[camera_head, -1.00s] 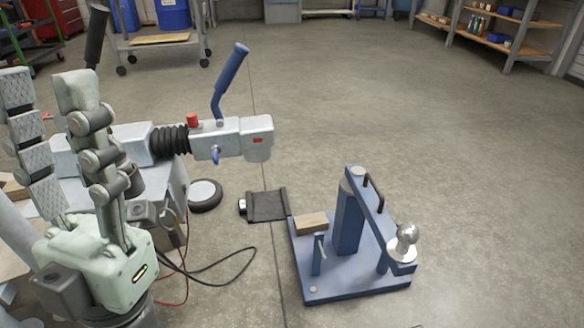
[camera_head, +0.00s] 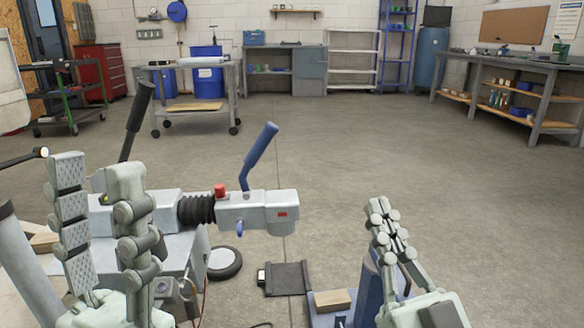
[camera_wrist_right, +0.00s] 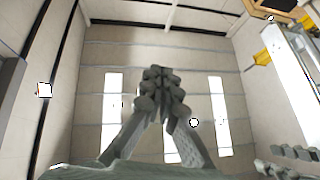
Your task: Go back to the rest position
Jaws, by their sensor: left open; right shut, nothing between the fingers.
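My left gripper (camera_head: 100,180) stands upright at the left of the head view, its two fingers apart and nothing between them. It is in front of the grey trailer coupling (camera_head: 255,212), which has a blue lever (camera_head: 259,156) and a red knob (camera_head: 220,190). My right gripper (camera_head: 380,208) points up at the lower right, its fingertips together and empty. In the right wrist view the same gripper (camera_wrist_right: 160,78) is closed against a background of wall and ceiling. It partly hides the blue hitch stand (camera_head: 369,290) behind it in the head view.
A wooden block (camera_head: 332,299) lies on the stand's base. A black pad (camera_head: 286,278) and a small wheel (camera_head: 224,262) are on the floor near the coupling. A cart (camera_head: 190,102) and workbench (camera_head: 505,95) stand farther back. The middle floor is clear.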

